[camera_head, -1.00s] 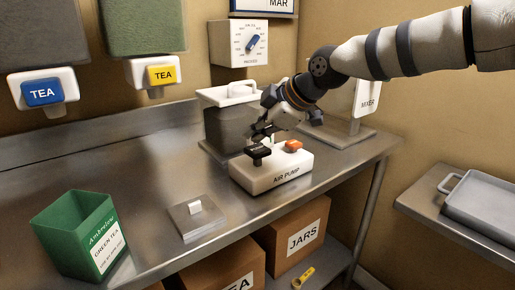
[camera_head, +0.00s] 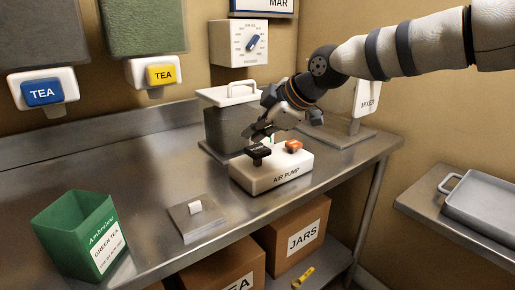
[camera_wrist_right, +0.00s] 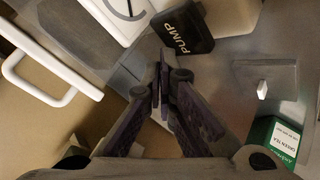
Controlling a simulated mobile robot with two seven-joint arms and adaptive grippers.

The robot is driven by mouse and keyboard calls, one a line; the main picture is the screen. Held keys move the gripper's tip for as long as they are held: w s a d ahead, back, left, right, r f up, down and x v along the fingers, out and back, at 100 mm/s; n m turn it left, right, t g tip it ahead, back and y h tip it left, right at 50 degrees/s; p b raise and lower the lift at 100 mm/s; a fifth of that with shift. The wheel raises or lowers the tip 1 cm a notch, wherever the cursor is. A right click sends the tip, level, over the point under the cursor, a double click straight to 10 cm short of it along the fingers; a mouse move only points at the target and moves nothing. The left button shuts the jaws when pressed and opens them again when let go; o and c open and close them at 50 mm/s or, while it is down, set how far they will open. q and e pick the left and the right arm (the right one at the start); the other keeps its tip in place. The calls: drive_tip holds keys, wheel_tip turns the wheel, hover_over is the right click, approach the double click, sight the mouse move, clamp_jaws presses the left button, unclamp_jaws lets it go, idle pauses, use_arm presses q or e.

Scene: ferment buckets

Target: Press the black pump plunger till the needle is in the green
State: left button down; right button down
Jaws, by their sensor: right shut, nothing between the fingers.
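The white air pump (camera_head: 272,178) stands on the steel bench, with a black plunger (camera_head: 257,152) on its left and an orange-red button (camera_head: 293,146) on its right. My right gripper (camera_head: 258,134) is shut and empty just above and behind the black plunger. In the right wrist view the shut fingertips (camera_wrist_right: 163,62) are beside the plunger's black cap (camera_wrist_right: 183,32), marked PUMP. I cannot tell whether they touch it. Part of the white gauge (camera_wrist_right: 118,12) shows there with a dark needle and arc; its green zone is not clearly visible. My left gripper is not in view.
A grey lidded container (camera_head: 226,122) stands behind the pump. A mixer stand (camera_head: 366,100) is at the back right. A small plate with a white switch (camera_head: 196,220) and a green tea box (camera_head: 80,235) are at the left. Bare bench lies between them.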

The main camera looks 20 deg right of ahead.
sight(255, 149)
drive_tip(key=shift+f, duration=0.4)
drive_tip(key=shift+f, duration=1.8)
idle(1.4)
drive_tip(key=shift+r+p, duration=0.3)
drive_tip(key=shift+r, duration=1.85)
drive_tip(key=shift+r, duration=2.55)
